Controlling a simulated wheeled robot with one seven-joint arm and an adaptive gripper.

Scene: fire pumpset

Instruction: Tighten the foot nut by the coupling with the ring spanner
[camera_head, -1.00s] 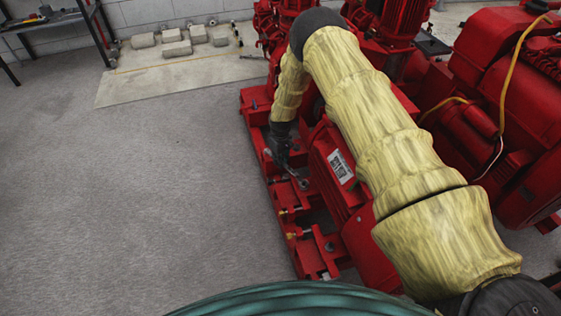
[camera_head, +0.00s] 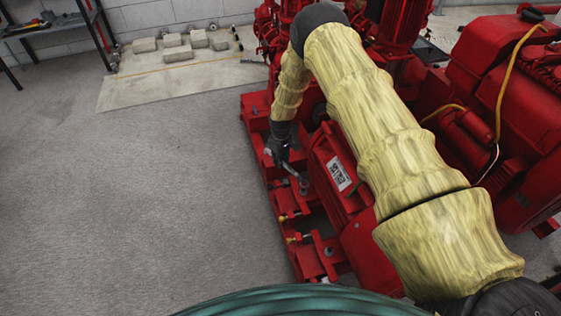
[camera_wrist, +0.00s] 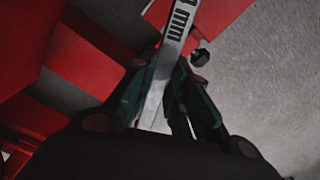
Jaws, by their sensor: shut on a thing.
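The ring spanner (camera_wrist: 173,45) is a flat steel bar with dark "mm" lettering, running up out of the top of the wrist view. My gripper (camera_wrist: 170,90) is shut on its shank. In the head view my gripper (camera_head: 279,150) is low beside the red motor, and the spanner (camera_head: 291,171) slopes from it down to the right. The spanner's far ring end is at a foot of the motor (camera_head: 334,170), around or just over the foot nut (camera_head: 303,184). I cannot tell whether the ring is seated. The coupling is hidden or not clear behind my arm.
The red base frame (camera_head: 310,245) has another foot bolt (camera_head: 328,250) and brass-coloured fittings nearby. A red engine (camera_head: 510,110) stands at right. Bare grey floor (camera_head: 150,210) lies open at left. A shelf (camera_head: 60,30) and pale blocks (camera_head: 178,53) are at the back.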

